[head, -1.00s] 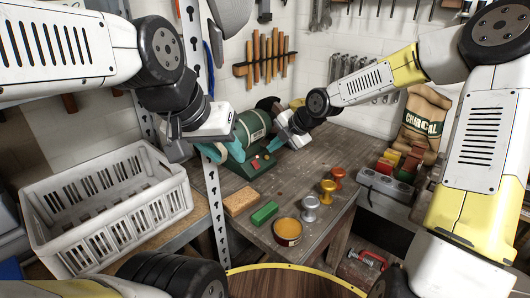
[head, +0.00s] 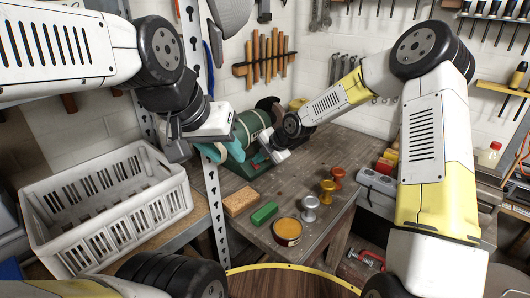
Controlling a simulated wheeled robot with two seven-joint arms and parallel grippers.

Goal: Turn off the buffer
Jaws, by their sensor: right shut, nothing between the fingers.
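The buffer (head: 252,124) is a green bench machine with a rounded motor body and a green base, at the back left of the wooden workbench. A dark wheel shows at its right end.
The workbench (head: 318,160) carries a sponge-like tan block (head: 241,201), a green block (head: 264,213), an orange tin (head: 287,230) and several metal knobs. A white crate (head: 105,215) stands at the left. A perforated metal post (head: 213,205) rises before the bench.

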